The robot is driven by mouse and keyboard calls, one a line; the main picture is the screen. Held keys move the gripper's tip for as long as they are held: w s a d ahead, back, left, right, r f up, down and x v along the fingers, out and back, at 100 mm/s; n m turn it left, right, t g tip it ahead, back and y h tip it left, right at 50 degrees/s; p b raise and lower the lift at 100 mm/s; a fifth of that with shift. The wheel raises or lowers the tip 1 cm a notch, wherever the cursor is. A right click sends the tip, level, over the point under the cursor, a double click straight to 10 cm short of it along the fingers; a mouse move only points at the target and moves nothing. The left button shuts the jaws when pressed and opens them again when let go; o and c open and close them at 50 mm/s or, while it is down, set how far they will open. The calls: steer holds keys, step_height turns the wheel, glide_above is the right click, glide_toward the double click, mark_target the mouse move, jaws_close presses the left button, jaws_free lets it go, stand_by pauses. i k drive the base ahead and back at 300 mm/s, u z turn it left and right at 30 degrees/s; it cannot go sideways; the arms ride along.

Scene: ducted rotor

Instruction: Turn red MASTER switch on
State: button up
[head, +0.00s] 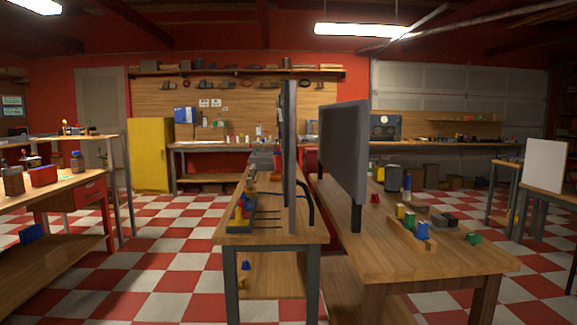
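I cannot make out a switch marked MASTER anywhere in the head view; no lettering is readable at this distance. A small red object (375,198) stands on the right-hand wooden table, but I cannot tell what it is. A ducted rotor is not clearly visible either. My gripper and arm are not in view.
Two wooden tables, the centre one (262,231) and the right one (400,262), carry dark upright panels (289,160) (344,150) and small coloured parts. A workbench (62,187) stands left, a yellow cabinet (150,155) behind. Checkered floor (165,255) is clear between the workbench and centre table.

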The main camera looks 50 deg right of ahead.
mark_target(279, 164)
steer(key=z, duration=0.8)
steer(key=i, duration=0.95)
steer(key=z, duration=0.6)
